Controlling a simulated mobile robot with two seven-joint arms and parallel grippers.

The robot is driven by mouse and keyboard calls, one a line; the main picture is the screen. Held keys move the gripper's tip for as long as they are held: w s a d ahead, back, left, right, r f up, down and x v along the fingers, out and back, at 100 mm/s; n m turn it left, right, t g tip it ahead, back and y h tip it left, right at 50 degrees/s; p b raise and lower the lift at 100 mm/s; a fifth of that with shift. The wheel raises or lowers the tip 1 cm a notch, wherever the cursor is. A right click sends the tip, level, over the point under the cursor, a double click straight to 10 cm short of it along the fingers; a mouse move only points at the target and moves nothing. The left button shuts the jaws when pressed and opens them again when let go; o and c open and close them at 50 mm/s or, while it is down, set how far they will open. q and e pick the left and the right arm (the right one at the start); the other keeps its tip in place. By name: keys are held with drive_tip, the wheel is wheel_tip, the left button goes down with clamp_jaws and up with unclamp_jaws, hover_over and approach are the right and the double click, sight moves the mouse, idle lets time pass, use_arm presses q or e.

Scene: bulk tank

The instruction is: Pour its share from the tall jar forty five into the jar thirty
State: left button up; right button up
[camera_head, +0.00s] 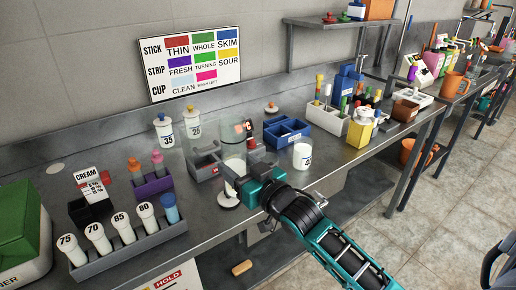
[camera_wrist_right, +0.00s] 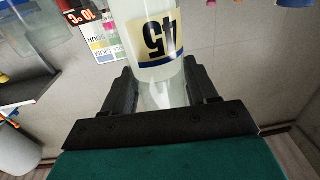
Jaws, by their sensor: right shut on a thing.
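My right gripper (camera_head: 240,187) is shut on the tall jar forty five (camera_wrist_right: 150,45), a clear jar with pale contents. Its yellow and blue label reads 45 upside down in the right wrist view, between the two dark fingers (camera_wrist_right: 152,95). In the head view a pale, see-through jar (camera_head: 235,165) shows at the gripper, partly hidden by it. I cannot read a 30 on any jar, so I cannot tell which is jar thirty. A white-filled jar (camera_head: 302,155) stands to the right, its label only partly readable. My left gripper is not in view.
Jars 35 (camera_head: 165,132) and 25 (camera_head: 194,124) stand at the back. A grey rack (camera_head: 130,250) of numbered white containers is at front left. A blue divided tray (camera_head: 285,132) and a white bin (camera_head: 325,119) stand right.

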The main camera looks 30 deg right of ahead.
drive_tip(key=shift+w+d+r, duration=0.1)
drive_tip(key=shift+w+r, duration=0.2)
drive_tip(key=shift+w, duration=0.15)
drive_tip(key=shift+s, duration=0.15)
drive_tip(key=shift+r+m, duration=0.1)
drive_tip(key=shift+m, duration=0.2)
